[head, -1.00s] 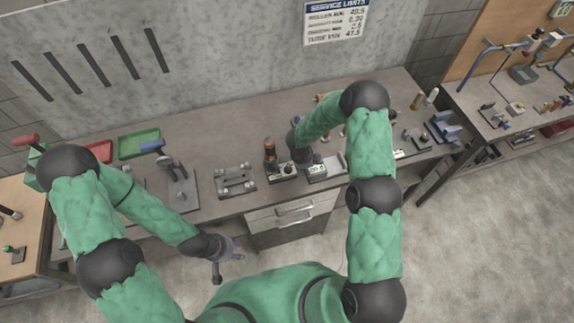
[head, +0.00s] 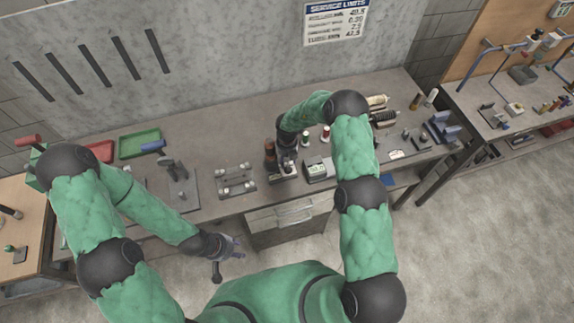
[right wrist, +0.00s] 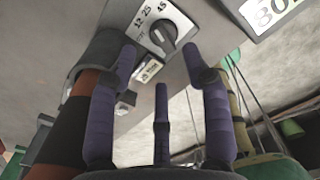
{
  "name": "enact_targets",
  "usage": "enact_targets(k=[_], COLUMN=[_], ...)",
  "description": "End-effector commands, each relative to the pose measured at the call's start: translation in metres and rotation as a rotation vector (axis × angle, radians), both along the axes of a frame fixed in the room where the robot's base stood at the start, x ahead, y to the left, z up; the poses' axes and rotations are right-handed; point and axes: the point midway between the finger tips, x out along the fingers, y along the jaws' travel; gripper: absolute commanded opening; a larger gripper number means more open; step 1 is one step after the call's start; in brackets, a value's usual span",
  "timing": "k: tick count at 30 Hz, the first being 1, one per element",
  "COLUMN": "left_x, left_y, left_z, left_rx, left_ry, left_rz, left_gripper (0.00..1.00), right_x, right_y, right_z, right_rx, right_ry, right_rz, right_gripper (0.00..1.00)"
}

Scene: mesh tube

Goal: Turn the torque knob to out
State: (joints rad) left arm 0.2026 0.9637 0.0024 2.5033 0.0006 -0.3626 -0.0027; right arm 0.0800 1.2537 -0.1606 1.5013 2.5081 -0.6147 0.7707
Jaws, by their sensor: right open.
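The dark torque knob (right wrist: 163,36) sits on a pale dial plate (right wrist: 183,20) marked 12, 25 and further labels, in the right wrist view. I cannot tell which mark it points to. My right gripper (right wrist: 161,62) is open; its purple fingers are spread just short of the knob, apart from it in the picture. In the head view my right gripper (head: 287,150) is over the knob's grey unit (head: 284,179) and hides the knob. My left gripper (head: 235,248) hangs in front of the bench, away from the unit; its finger opening is unclear.
A red-and-black tool (head: 270,153) stands at the unit's left, close to my right gripper; it shows in the right wrist view (right wrist: 55,130). A display box (head: 318,170) stands to the right. A grey fixture (head: 236,181) stands to the left. Spools (head: 325,134) stand behind.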

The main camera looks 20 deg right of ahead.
Motion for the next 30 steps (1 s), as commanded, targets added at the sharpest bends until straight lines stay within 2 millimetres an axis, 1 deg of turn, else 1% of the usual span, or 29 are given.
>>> enact_targets(k=[1, 3, 6, 10, 15, 24, 25, 26, 27, 30], left_x=[0.000, 0.000, 0.000, 0.000, 0.000, 0.000, 0.000, 0.000, 0.000, 0.000], left_y=[0.000, 0.000, 0.000, 0.000, 0.000, 0.000, 0.000, 0.000, 0.000, 0.000], left_z=[0.002, 0.004, 0.005, 0.007, 0.008, 0.008, 0.008, 0.008, 0.008, 0.008], left_rx=[0.000, 0.000, 0.000, 0.000, 0.000, 0.000, 0.000, 0.000, 0.000, 0.000], left_ry=[0.000, 0.000, 0.000, 0.000, 0.000, 0.000, 0.000, 0.000, 0.000, 0.000], left_rz=[0.000, 0.000, 0.000, 0.000, 0.000, 0.000, 0.000, 0.000, 0.000, 0.000], left_gripper=[0.40, 0.40, 0.40, 0.40, 0.40, 0.40, 0.40, 0.40, 0.40, 0.40], right_x=[-0.001, -0.001, -0.001, 0.000, 0.000, 0.000, 0.000, 0.000, 0.000, 0.000], right_y=[0.000, 0.000, 0.000, 0.000, 0.000, 0.000, 0.000, 0.000, 0.000, 0.000], right_z=[-0.008, -0.018, -0.031, -0.043, -0.051, -0.053, -0.053, -0.053, -0.053, -0.053], right_rx=[0.000, 0.000, 0.000, -0.001, -0.001, -0.001, -0.001, -0.001, -0.001, -0.001], right_ry=[0.003, 0.003, 0.002, 0.001, 0.001, 0.000, 0.000, 0.000, 0.000, 0.000], right_rz=[0.000, -0.001, 0.000, 0.000, 0.000, 0.000, 0.000, 0.000, 0.000, 0.001], right_gripper=[0.49, 0.49, 0.49, 0.49, 0.49, 0.49, 0.46, 0.38, 0.26, 0.00])
